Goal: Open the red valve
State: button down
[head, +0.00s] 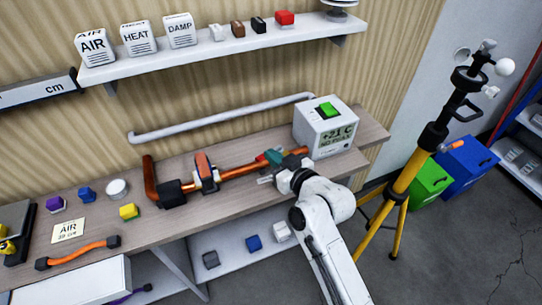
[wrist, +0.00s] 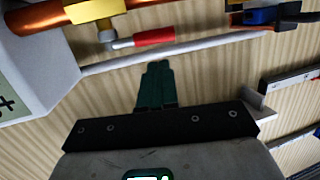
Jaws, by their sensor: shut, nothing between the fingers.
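The red valve handle (wrist: 154,37) shows in the wrist view as a red grip on a short metal stem. The stem joins a yellow valve body (wrist: 95,10) on the copper pipe (wrist: 40,17). In the head view, a bit of the red handle (head: 261,158) shows just left of my gripper, and the gripper hides much of the valve. My gripper (wrist: 155,68) has dark green fingers shut together, with nothing between them. The fingertips point toward the red grip, with a visible gap in the wrist view. In the head view my gripper (head: 273,157) is over the pipe's right part.
A white box (head: 325,130) with a green button and display stands right of the valve. A pale rail (head: 220,118) runs along the wall behind. Small blocks lie on the bench's left part.

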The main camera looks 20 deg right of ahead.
jog(key=shift+w+a+f, duration=0.15)
jog(key=shift+w+f, duration=0.4)
jog(key=shift+f, duration=0.35)
jog(key=shift+w+a+f+b, duration=0.1)
jog(key=shift+w+a+b, duration=0.15)
jog(key=shift+w+b, duration=0.1)
jog(key=shift+w+a+b, duration=0.3)
jog(key=shift+w, duration=0.1)
jog(key=shift+r, duration=0.25)
